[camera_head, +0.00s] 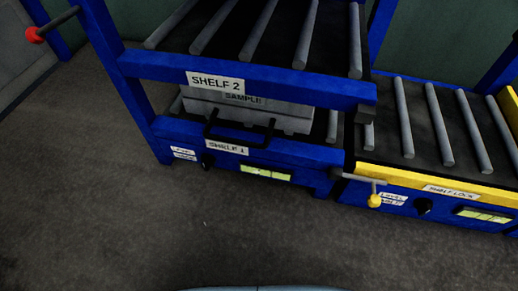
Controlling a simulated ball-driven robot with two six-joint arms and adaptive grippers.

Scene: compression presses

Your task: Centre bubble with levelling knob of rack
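The blue rack (170,134) stands at the upper middle, with one shelf labelled SHELF 2 above another labelled SHELF 1. Its black levelling knob (207,161) is low on the front beam, right of two small white labels (184,154). A yellow-green bubble level (265,173) sits on the same beam, right of the knob. The bubble's place in it is too small to tell. Neither of my grippers is in view.
A grey SAMPLE box (290,117) with a black handle sits on the lower shelf. At right is a blue and yellow roller unit (440,187) with its own knob (424,206) and level (484,215). A yellow-knobbed lever (374,200) sticks out between. The floor (130,220) in front is clear.

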